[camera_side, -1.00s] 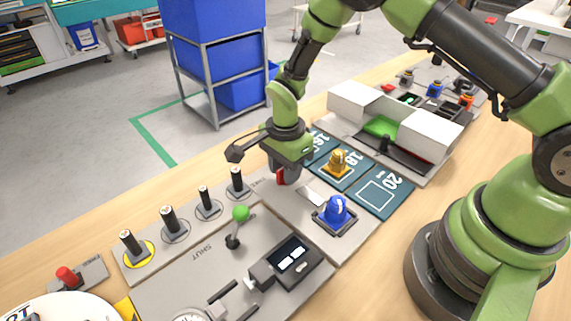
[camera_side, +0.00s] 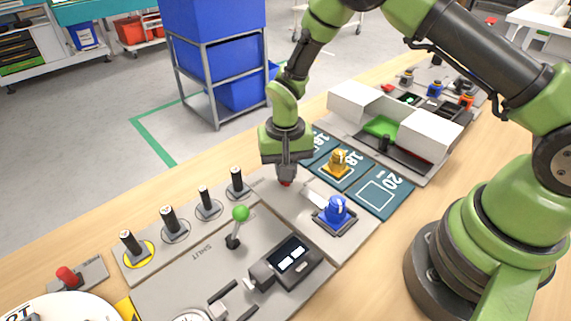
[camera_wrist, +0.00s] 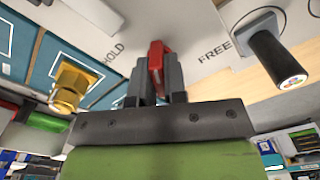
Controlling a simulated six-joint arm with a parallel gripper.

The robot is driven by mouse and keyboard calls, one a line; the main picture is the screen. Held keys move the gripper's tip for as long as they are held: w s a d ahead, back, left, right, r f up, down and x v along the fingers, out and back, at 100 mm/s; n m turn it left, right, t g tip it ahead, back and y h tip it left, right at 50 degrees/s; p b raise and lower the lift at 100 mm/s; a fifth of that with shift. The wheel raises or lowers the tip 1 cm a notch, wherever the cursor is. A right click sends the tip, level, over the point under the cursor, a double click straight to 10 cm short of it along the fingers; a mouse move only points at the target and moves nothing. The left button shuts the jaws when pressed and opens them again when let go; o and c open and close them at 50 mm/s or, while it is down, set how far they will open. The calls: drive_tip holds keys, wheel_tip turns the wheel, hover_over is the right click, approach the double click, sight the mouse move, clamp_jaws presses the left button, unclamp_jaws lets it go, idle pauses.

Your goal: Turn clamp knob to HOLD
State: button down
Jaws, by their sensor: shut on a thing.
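The red clamp knob (camera_wrist: 156,62) stands between my gripper's two grey fingers in the wrist view. My gripper (camera_wrist: 157,78) points down and is shut on it. In the side view only a small red bit of the knob (camera_side: 285,183) shows below my gripper (camera_side: 286,174). In the wrist view the word HOLD (camera_wrist: 114,52) is printed to the left of the knob and FREE (camera_wrist: 214,50) to its right. The knob's handle lies between the two words; I cannot tell that it lines up with either. The fingers hide part of the knob.
A black post (camera_side: 236,183) stands left of my gripper, near a green-tipped lever (camera_side: 241,214). A blue knob (camera_side: 336,209) and a yellow part (camera_side: 338,162) on a numbered mat (camera_side: 383,192) are to the right.

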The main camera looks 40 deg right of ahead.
drive_tip(key=shift+n, duration=0.3)
drive_tip(key=n, duration=0.6)
drive_tip(key=c, duration=1.2)
unclamp_jaws()
drive_tip(key=shift+r, duration=3.5)
